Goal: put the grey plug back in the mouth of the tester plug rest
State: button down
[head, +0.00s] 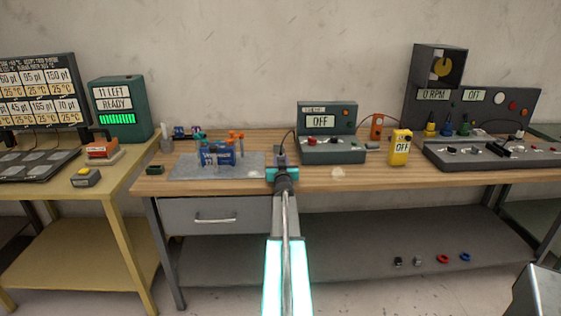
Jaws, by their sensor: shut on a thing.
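My gripper (283,172), with teal fingers, is at the front middle of the wooden bench, seen from behind. It is shut on a small dark grey piece (281,158), which looks like the grey plug. A thin dark cable runs from this piece up to the left side of the green tester (330,121), whose display reads OFF. The gripper and arm hide most of the plug and whatever lies right below it. I cannot pick out the tester plug rest or its mouth for certain.
Left of my gripper, a blue holder (217,157) with orange and teal-topped pieces stands on a grey mat (185,170). Right of the tester stand an orange device (377,126) and a yellow meter (400,148). The bench front right of my gripper is mostly clear.

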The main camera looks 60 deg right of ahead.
jog(key=shift+f, duration=0.2)
jog(key=c, duration=1.4)
grip_release()
jog(key=shift+b, duration=0.35)
jog(key=shift+v, duration=1.3)
jog(key=shift+r+v, duration=0.15)
jog(key=shift+v, duration=0.65)
jog(key=shift+r+v, duration=0.1)
jog(key=shift+v, duration=0.65)
jog(key=v, duration=0.8)
jog(key=shift+s, duration=0.15)
jog(key=shift+c, duration=0.6)
